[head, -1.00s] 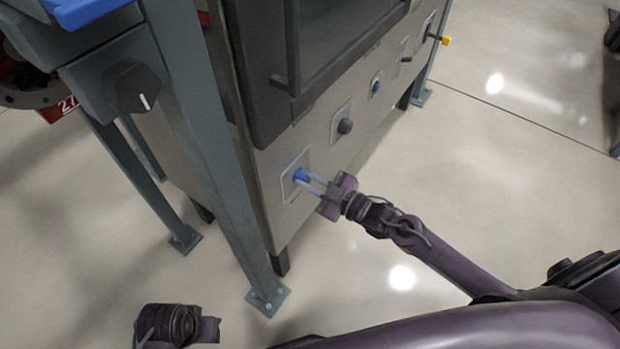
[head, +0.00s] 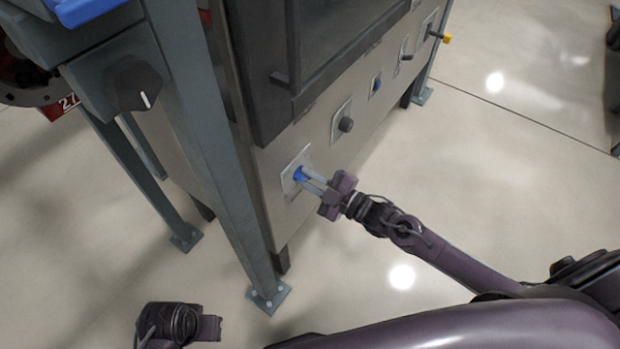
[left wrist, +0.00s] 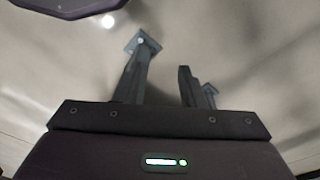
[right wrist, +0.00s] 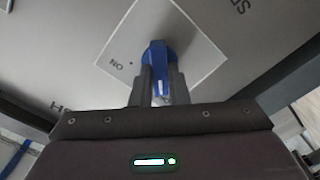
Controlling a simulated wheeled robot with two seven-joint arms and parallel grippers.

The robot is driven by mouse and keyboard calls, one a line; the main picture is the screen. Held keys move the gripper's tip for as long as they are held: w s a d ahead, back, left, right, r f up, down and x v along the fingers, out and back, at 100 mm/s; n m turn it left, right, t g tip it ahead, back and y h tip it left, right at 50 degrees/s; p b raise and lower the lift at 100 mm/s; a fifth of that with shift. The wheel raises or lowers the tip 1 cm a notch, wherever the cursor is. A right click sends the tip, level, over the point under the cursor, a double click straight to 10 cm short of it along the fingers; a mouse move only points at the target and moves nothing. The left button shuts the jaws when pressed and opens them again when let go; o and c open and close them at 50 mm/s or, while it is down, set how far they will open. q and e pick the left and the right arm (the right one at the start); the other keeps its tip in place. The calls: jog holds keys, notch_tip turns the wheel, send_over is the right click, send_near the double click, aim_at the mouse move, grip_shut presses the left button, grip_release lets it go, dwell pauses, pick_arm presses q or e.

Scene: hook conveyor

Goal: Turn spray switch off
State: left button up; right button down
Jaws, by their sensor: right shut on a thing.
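The spray switch is a blue knob (head: 299,174) on a light square plate (head: 290,185) on the machine's front panel. It also shows in the right wrist view (right wrist: 157,54), with an upside-down "ON" mark on the plate to its left. My right gripper (head: 307,179) is shut on the blue knob, one finger on each side of its grip. In the right wrist view the fingers (right wrist: 159,88) cover the near part of the knob. My left gripper is low at the left, over the floor, away from the panel.
A dark knob (head: 345,124), another blue knob (head: 376,85) and a yellow-tipped lever (head: 445,38) sit further along the panel. A grey stand leg (head: 215,150) rises just left of the switch. A black dial (head: 134,85) is at upper left. The floor at right is clear.

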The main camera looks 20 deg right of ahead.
jog(key=c, duration=1.4)
grip_release()
